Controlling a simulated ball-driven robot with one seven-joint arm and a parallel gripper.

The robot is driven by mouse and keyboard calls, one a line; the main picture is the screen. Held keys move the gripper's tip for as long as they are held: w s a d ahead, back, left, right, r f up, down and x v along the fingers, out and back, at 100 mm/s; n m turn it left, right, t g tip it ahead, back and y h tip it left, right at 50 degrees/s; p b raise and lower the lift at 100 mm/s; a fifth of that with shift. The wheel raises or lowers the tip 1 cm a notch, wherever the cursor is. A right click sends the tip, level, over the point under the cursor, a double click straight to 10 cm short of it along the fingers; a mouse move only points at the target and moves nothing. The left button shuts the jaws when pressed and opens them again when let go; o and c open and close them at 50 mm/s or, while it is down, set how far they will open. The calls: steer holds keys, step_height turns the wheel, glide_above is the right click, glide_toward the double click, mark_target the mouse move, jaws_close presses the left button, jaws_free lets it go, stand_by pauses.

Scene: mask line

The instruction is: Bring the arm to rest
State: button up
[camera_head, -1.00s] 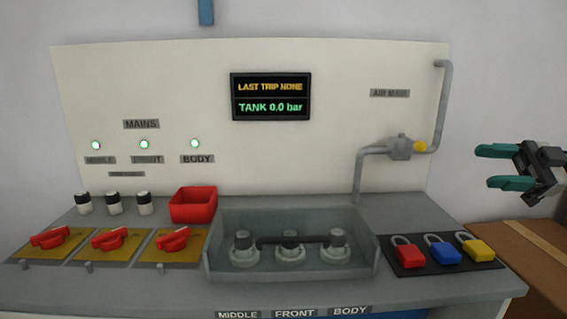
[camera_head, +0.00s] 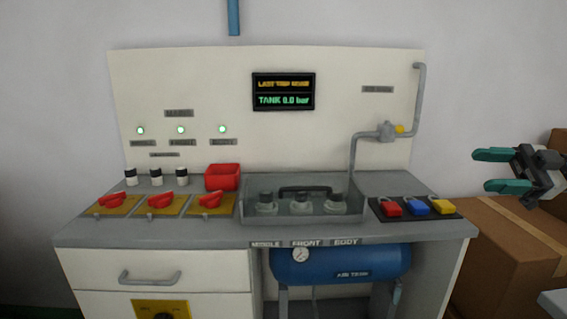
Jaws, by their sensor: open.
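My gripper (camera_head: 502,171) is at the right edge of the head view. Its two green fingers point left and stand apart, with nothing between them. It is in the air to the right of the workbench (camera_head: 150,238) and appears clear of it. The padlocks, red (camera_head: 390,207), blue (camera_head: 415,206) and yellow (camera_head: 441,206), lie on a black mat at the bench's right end, left of my gripper. Most of my arm is outside the view.
Cardboard boxes (camera_head: 508,250) stand right of the bench, below my gripper. The bench carries red rotary switches (camera_head: 160,200), a red bin (camera_head: 222,177) and a grey tray (camera_head: 260,218). A blue air tank (camera_head: 340,265) sits under it. A grey pipe (camera_head: 419,100) runs up the back panel.

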steer(key=s+a+f+m+h, duration=0.15)
steer(key=a+f+m, duration=0.25)
steer(key=f, duration=0.8)
steer(key=s+a+f+m+h, duration=0.1)
steer(key=a+f+m+h, duration=0.25)
steer(key=f, duration=0.85)
steer(key=s+a+f+m+h, duration=0.15)
steer(key=a+f+m, duration=0.3)
steer(key=f, duration=0.75)
steer(key=s+a+f+m+g+h, duration=0.1)
steer(key=s+a+f+m+h, duration=0.25)
steer(key=s+f, duration=0.55)
steer(key=s+a+f+m+g+h, duration=0.1)
steer(key=s+f+m+h, duration=0.15)
steer(key=s, duration=0.45)
steer(key=s+a+f+m+h, duration=0.1)
steer(key=s+f, duration=0.2)
steer(key=s, duration=0.4)
steer(key=s+d+r+m+h, duration=0.2)
steer(key=s, duration=0.4)
steer(key=s+d+r+m+h, duration=0.1)
steer(key=s+h, duration=0.1)
steer(key=s, duration=0.5)
step_height(320, 180, up, 19)
steer(key=p, duration=1.9)
steer(key=shift+w+g+p, duration=0.4)
